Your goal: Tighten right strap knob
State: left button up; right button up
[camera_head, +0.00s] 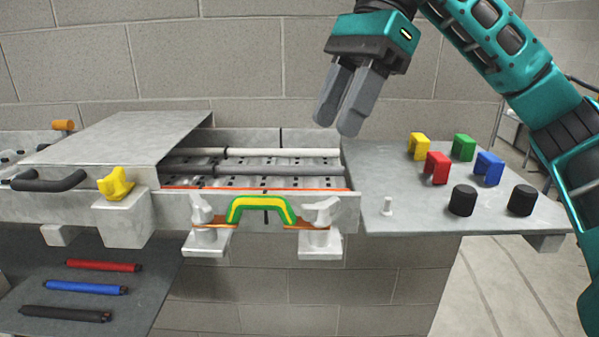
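The right strap knob (322,211) is a pale grey, winged knob on the right bracket at the drawer-like tray's front. An orange strap end lies by its base. The matching left strap knob (201,210) stands on the left bracket. A green and yellow handle (262,208) arches between them. My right gripper (337,128) hangs above the tray's right end, above and behind the right knob, clear of it. Its fingers point down with a narrow gap and nothing between them. My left gripper is not in view.
A yellow knob (115,184) sits at left. Red, blue and black rods lie on a lower shelf (150,262). A block wall stands behind.

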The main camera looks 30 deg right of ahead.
jog(key=d+r+h, duration=0.1)
jog(key=d, duration=0.2)
jog(key=b, duration=0.3)
send_near(318, 200)
jog(key=x, duration=0.7)
jog(key=shift+s+a+f+b, duration=0.1)
jog(key=shift+s+f+b, duration=0.05)
jog(key=shift+f+b, duration=0.15)
jog(key=shift+a+f, duration=0.2)
jog(key=shift+f, duration=0.2)
jog(key=shift+c, duration=0.4)
jog(key=shift+c, duration=0.9)
grip_shut()
